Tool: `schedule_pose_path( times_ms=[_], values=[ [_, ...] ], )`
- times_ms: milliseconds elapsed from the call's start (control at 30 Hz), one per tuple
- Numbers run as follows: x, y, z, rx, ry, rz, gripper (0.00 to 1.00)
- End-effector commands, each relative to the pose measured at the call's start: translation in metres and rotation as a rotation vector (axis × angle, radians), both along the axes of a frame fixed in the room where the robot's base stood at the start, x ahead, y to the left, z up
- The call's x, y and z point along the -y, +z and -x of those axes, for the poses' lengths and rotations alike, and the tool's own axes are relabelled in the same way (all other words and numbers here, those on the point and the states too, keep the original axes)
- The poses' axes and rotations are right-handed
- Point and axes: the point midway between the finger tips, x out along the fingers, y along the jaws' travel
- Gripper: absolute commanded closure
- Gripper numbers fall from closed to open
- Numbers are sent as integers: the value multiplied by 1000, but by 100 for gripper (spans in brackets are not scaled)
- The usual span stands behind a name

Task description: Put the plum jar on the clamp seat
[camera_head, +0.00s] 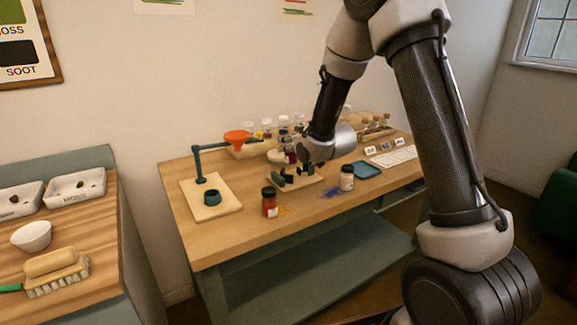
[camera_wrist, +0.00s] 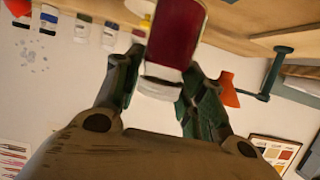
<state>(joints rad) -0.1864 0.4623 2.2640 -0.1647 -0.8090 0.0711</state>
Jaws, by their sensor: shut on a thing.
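My gripper (camera_head: 304,152) is shut on the plum jar (camera_wrist: 176,35), a deep red-purple jar with a pale end, held between both green-padded fingers in the wrist view. In the head view the plum jar (camera_head: 291,157) is a small dark patch beside the fingers, mostly hidden by them. The clamp seat (camera_head: 289,183) looks to be the small wooden board with dark teal jaws on the table, just below my gripper. The jar appears above it and apart from it, though the exact gap is unclear.
Several jars stand behind.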

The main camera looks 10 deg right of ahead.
Motion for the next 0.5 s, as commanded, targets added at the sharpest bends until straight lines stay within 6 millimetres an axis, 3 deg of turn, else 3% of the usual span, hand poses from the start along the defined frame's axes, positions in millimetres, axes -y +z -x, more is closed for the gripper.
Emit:
schedule_pose_path(
  times_ms=[500],
  values=[
    [0,-62,0,1,0,0,90]
  ],
)
